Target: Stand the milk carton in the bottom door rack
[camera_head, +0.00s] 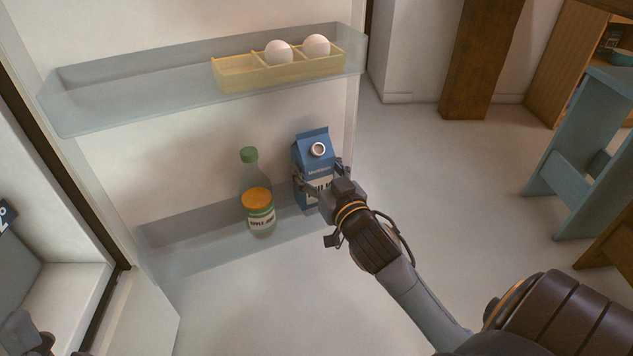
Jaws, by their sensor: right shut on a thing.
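The blue milk carton (314,152), with a gable top and a white round cap, is upright at the right end of the bottom door rack (190,245). My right gripper (321,183) is shut on the carton's sides from the front right. The gripper hides part of the carton's front and lower right. I cannot tell whether its base touches the rack floor. A dark piece of what looks like my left gripper (24,335) shows at the lower left edge; its fingers cannot be made out.
A green-capped bottle (250,168) and an orange-lidded jar (259,212) stand in the bottom rack left of the carton. The upper door rack (130,100) holds a yellow egg tray (235,75) with two eggs. A blue stool (575,150) stands at the right.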

